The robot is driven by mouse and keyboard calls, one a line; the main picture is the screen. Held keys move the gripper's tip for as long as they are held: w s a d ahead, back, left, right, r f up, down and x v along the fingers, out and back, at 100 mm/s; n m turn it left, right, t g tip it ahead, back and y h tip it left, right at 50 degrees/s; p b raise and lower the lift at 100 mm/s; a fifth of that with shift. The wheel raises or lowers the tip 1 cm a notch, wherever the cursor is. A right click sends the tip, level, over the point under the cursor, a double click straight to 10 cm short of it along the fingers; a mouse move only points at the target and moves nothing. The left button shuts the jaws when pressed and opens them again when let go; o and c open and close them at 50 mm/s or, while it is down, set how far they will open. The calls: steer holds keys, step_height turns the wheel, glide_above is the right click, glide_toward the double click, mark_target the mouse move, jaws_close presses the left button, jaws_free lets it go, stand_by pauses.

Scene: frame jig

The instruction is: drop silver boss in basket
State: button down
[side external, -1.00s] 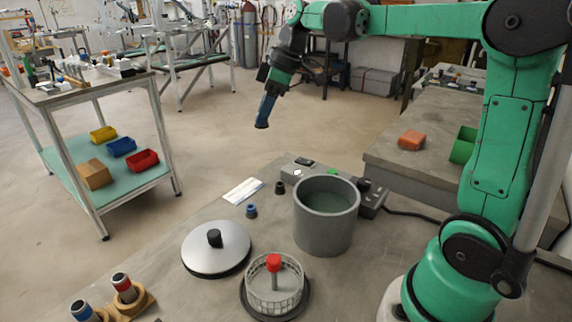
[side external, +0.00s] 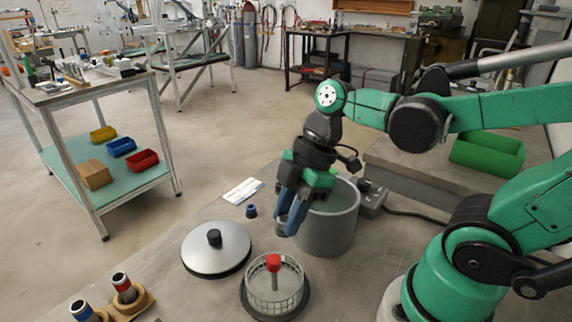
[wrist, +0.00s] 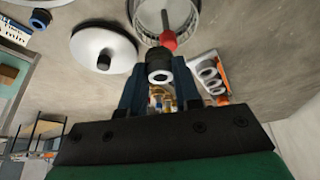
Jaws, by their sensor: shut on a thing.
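My gripper (side external: 288,224) has blue fingers pointing down in front of the grey tub, above and behind the basket. It is shut on a small silver boss (wrist: 160,75), seen between the fingertips in the wrist view as a dark grey piece with a pale ringed end. In the side view the boss is mostly hidden by the fingers. The wire basket (side external: 256,298) stands on a dark round base, with a red-knobbed post (side external: 273,263) rising from its middle. The basket also shows at the top of the wrist view (wrist: 142,14). The boss is apart from the basket.
The open grey tub (side external: 335,238) stands right behind my gripper. A silver lid with a black knob (side external: 205,252) lies left of the basket. A small blue-topped boss (side external: 251,211) and white card (side external: 243,191) lie behind it. Banded cylinders in wooden holders (side external: 140,300) stand front left.

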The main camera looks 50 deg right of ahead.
steer(key=shift+f, duration=3.5)
steer(key=shift+c, duration=1.9)
jaws_free()
steer(key=shift+r, duration=4)
steer(key=w+d+m+t+h, duration=0.1)
steer(key=m, duration=0.3)
steer(key=w+d+m+t+h, duration=0.1)
steer(key=m+t, duration=0.1)
steer(key=m, duration=0.2)
steer(key=w+d+m+t+h, duration=0.1)
steer(key=d+m+t+h, duration=0.1)
steer(key=m, duration=0.3)
steer(key=shift+w+d+r, duration=0.1)
steer(key=shift+w+r, duration=0.15)
steer(key=shift+w, duration=0.15)
